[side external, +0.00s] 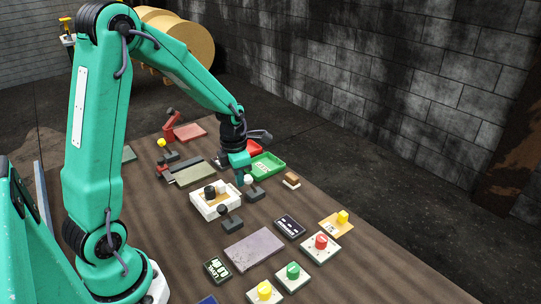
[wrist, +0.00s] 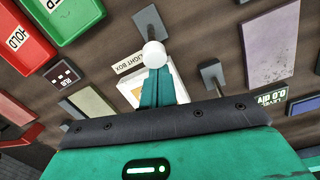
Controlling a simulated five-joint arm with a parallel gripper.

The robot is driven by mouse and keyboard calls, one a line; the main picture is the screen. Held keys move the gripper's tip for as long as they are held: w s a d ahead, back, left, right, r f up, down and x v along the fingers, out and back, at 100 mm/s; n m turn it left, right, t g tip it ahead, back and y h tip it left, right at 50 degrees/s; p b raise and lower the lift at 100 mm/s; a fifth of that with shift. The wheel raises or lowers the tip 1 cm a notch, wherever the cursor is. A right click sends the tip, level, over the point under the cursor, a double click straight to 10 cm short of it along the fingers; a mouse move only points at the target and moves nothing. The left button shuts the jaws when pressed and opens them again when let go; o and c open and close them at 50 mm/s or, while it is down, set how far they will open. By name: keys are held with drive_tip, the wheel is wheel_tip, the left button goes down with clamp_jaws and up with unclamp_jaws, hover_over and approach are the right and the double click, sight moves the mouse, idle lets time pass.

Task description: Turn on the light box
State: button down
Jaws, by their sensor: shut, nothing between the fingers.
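A lever with a white ball knob (side external: 248,179) stands on a dark base beside the white light box (side external: 205,210). In the wrist view the white knob (wrist: 153,54) is right at the tips of my gripper (wrist: 157,72). My gripper's fingers are shut with nothing between them; I cannot tell whether they touch the knob. A "LIGHT BOX" label (wrist: 130,62) lies by the lever, and the light box is mostly hidden behind my fingers there. In the side view my gripper (side external: 241,182) is low beside the lever, and dark round items sit on the box.
A second lever with a dark knob (side external: 222,211) stands in front of the box. A grey-purple slab (side external: 255,249) and several coloured button blocks cover the front of the table.

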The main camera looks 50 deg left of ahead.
sight(252, 187)
drive_tip(key=shift+w+r, duration=0.15)
drive_tip(key=shift+w, duration=0.1)
drive_tip(key=shift+w+r, duration=0.35)
drive_tip(key=shift+w, duration=0.45)
drive_tip(key=shift+w+r, duration=0.2)
drive_tip(key=shift+w, duration=0.8)
drive_tip(key=shift+w+d+f, duration=0.1)
drive_tip(key=shift+w+f, duration=0.05)
drive_tip(key=shift+w, duration=1.55)
drive_tip(key=shift+s, duration=0.1)
drive_tip(key=shift+s+a+r, duration=0.65)
drive_tip(key=shift+s+r, duration=0.4)
drive_tip(key=shift+s, duration=1.4)
drive_tip(key=w+r, duration=0.6)
drive_tip(key=r, duration=0.1)
drive_tip(key=shift+w+d+g, duration=0.35)
drive_tip(key=shift+d+g, duration=0.05)
drive_tip(key=shift+d, duration=0.05)
